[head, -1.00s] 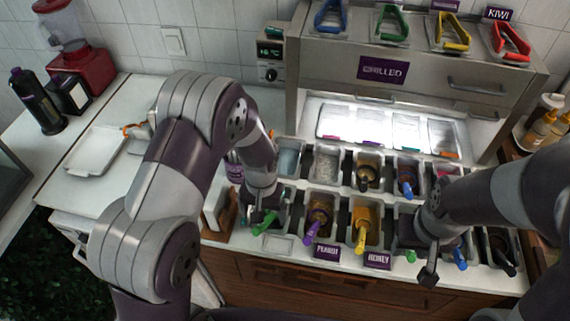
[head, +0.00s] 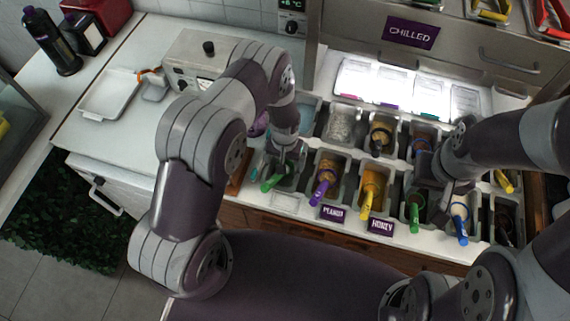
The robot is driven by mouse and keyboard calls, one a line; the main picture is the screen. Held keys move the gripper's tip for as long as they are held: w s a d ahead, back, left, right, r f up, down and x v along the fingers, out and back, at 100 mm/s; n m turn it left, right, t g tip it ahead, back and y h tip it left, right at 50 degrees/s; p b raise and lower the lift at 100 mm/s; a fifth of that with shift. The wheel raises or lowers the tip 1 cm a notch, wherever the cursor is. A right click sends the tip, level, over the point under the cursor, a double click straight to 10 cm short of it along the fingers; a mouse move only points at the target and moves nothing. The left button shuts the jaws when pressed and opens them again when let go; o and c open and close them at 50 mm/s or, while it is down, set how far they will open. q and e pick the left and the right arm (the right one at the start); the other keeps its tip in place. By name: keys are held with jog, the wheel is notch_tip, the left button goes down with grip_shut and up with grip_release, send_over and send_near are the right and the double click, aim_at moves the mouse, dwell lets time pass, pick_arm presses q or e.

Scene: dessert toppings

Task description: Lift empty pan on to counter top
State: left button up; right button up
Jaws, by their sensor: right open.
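Two rows of grey topping pans are set in the counter (head: 270,204). The front-left pan (head: 294,182) holds a green-handled utensil (head: 273,182); its inside is partly hidden. My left gripper (head: 282,163) is low over this pan, and its fingers are too small and dark to tell apart. A back-left pan (head: 304,124) looks pale inside, partly covered by my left arm. My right gripper (head: 431,188) is open, above the front pans near a green-handled (head: 415,213) and a blue-handled utensil (head: 459,220). I cannot tell for sure which pan is empty.
The white counter top (head: 95,150) at left has free room around a shallow white tray (head: 108,95). A grey appliance (head: 185,72) stands behind my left arm. A chilled cabinet (head: 470,45) stands behind the pans. A dark bottle (head: 52,42) is at the back left.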

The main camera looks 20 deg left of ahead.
pick_arm(q)
jog(key=shift+f, duration=0.25)
jog(key=c, duration=0.8)
